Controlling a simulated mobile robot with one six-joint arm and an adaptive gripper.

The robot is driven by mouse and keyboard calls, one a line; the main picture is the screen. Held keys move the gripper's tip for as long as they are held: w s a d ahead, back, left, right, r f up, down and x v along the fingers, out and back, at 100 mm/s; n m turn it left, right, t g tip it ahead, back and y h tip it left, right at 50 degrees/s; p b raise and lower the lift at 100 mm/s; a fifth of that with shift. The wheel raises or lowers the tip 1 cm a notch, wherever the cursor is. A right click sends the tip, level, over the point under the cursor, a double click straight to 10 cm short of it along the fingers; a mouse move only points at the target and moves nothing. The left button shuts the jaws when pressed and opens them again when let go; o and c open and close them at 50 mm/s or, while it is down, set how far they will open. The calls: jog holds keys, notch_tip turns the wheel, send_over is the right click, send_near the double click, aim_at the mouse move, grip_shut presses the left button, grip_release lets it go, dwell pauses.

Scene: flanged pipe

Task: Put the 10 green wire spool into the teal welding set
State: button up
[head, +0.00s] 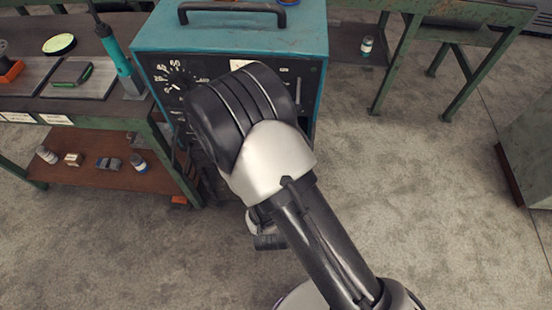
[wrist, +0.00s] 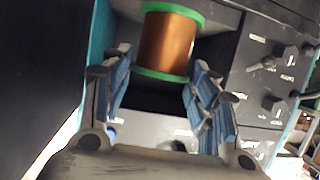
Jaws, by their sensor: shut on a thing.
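The green wire spool (wrist: 167,43) has green flanges and copper-coloured wire. In the wrist view it is between the fingers of my gripper (wrist: 160,64), near their tips, and the gripper is shut on it. The teal welding set (head: 232,38) stands in front of my arm in the head view, with a black front panel of dials and a handle on top. In the wrist view its dark panel with knobs (wrist: 270,75) is on the right. A grey recess surrounds the spool; I cannot tell how deep the spool is. In the head view my arm hides the gripper and spool.
A green workbench (head: 100,128) with trays, a teal-handled tool (head: 122,66) and a lower shelf (head: 105,165) of small items stands left of the welding set. Another green bench (head: 440,12) is behind right. A grey cabinet (head: 530,140) is far right. Floor between is clear.

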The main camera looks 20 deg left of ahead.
jog(key=shift+w+a+f, duration=0.2)
jog(key=shift+w+a, duration=0.45)
jog(key=shift+w, duration=2.1)
jog(key=shift+w+a+f, duration=0.2)
jog(key=shift+w+a, duration=0.5)
jog(key=shift+w, duration=2.05)
jog(key=shift+w+a+f, duration=0.2)
jog(key=shift+w+a, duration=0.45)
jog(key=shift+w, duration=2.1)
jog(key=shift+f, duration=1.05)
jog(key=o, duration=1.3)
jog(key=shift+c, duration=0.2)
jog(key=shift+f, duration=0.1)
